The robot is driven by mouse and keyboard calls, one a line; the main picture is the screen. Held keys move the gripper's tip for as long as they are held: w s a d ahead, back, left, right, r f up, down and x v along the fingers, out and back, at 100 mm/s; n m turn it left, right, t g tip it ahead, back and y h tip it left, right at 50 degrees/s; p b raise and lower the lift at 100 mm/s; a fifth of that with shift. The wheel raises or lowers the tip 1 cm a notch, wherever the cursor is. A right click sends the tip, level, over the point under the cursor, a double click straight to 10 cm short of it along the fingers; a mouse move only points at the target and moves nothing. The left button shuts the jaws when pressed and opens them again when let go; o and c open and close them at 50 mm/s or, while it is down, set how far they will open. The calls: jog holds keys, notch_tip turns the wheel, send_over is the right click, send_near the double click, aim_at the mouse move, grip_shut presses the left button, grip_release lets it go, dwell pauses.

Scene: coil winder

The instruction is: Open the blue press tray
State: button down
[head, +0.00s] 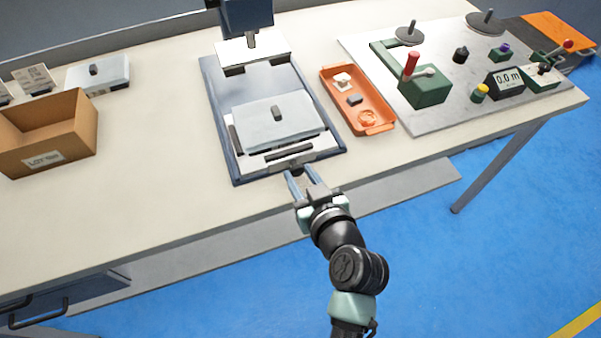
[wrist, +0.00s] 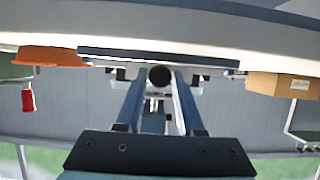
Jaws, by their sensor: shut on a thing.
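The blue press (head: 247,18) stands at the back of the bench on a dark blue base plate (head: 215,90). Its pale tray (head: 262,162) lies at the front end of the base, forward of the press head. A grey block with a dark knob (head: 277,112) sits on the tray. My gripper (head: 298,171) is at the tray's front edge, fingers pointing toward the press. In the wrist view my gripper (wrist: 160,78) has its fingers on both sides of a round dark knob (wrist: 160,76) and is shut on it. The knob is mostly hidden in the head view.
An orange parts tray (head: 382,128) is close on the right of the base. Further right is a winder panel (head: 425,130) with a red-handled green box (head: 424,88). A cardboard carton (head: 75,150) stands at left. The bench between carton and base is clear.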

jog(key=c, duration=0.5)
grip_release()
jog(key=shift+c, duration=0.2)
jog(key=v, duration=1.3)
